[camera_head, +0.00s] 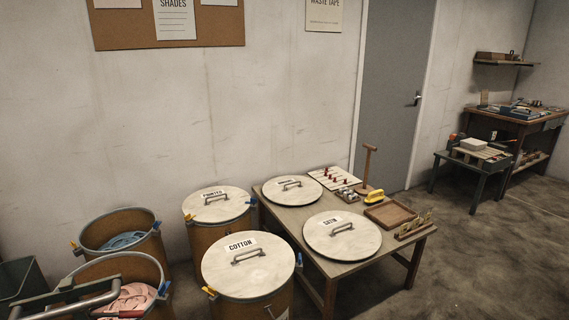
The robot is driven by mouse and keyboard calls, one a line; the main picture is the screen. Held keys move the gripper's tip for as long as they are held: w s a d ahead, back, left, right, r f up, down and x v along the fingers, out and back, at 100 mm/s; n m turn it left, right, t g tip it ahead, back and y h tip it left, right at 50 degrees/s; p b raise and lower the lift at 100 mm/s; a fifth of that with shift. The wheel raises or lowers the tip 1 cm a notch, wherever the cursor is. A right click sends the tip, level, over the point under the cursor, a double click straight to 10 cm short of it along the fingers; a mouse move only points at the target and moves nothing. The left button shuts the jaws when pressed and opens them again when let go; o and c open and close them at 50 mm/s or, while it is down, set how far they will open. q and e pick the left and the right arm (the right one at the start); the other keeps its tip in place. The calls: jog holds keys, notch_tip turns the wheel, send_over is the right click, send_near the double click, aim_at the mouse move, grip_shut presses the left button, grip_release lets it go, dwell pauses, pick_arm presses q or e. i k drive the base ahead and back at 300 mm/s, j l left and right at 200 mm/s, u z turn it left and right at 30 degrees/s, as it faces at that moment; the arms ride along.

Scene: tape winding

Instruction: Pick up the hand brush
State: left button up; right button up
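A small yellow object (374,196) lies near the far right part of the low wooden table (350,263), beside a wooden tray. It may be the hand brush, but it is too small to tell. Neither of my grippers can be made out in the head view.
Two round lids with handles lie on the table, one at the back (293,197) and one in front marked SATIN (325,247). An upright wooden stand (368,165) and a shallow tray (391,222) are near the yellow object. Lidded drums (268,280) and open ones (148,220) stand left.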

aim_at(375, 197)
jog(key=i+l+u, duration=0.25)
jog(key=l+u, duration=0.2)
jog(key=i+l+u, duration=0.25)
jog(key=l, duration=0.15)
jog(key=l+u, duration=0.25)
